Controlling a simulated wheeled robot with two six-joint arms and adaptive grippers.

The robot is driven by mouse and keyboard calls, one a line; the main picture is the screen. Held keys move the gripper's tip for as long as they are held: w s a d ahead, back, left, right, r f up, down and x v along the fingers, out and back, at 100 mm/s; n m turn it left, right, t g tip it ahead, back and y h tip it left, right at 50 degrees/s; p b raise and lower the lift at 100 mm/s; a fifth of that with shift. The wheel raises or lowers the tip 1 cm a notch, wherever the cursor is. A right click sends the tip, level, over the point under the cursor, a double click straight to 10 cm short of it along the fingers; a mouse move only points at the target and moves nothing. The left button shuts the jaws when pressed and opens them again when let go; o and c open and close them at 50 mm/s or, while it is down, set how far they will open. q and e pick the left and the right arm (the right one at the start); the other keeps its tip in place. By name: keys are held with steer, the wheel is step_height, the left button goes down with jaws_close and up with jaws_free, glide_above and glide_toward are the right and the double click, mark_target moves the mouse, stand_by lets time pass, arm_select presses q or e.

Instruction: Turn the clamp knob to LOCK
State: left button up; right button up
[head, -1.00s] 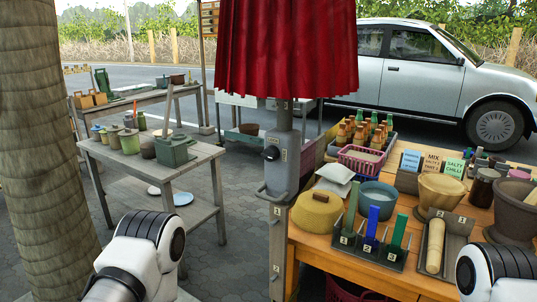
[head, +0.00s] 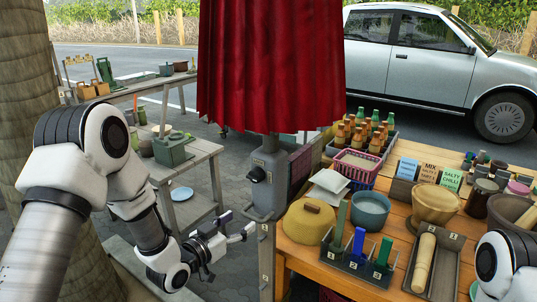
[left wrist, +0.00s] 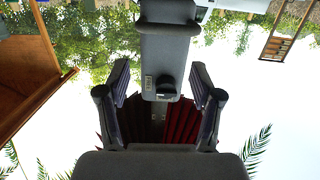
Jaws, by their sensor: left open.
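The black clamp knob (head: 258,174) sits on the grey clamp housing (head: 272,155) of the post under the red umbrella. In the left wrist view the knob (left wrist: 167,88) shows on the housing (left wrist: 165,50), beside a small pale label too small to read. My left gripper (head: 238,223) is open and empty, below and slightly left of the knob, apart from it. In the left wrist view its fingers (left wrist: 160,85) stand on either side of the housing in the picture. Of my right arm only a white and black link shows; its gripper is out of view.
A red umbrella canopy (head: 270,70) hangs just above the housing. A grey table (head: 205,150) stands to the left, behind my arm.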

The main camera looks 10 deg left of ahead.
arm_select(q)
steer(key=t+p, duration=0.1)
glide_toward(253, 176)
steer(key=p+x, duration=0.2)
steer(key=x, duration=0.6)
steer(key=shift+d, duration=0.15)
steer(key=shift+w+d, duration=0.15)
steer(key=shift+w, duration=0.25)
arm_select(e)
step_height(253, 176, up, 5)
steer(key=shift+s+a+r, duration=0.1)
steer(key=shift+r, duration=0.05)
arm_select(q)
steer(key=c, duration=1.1)
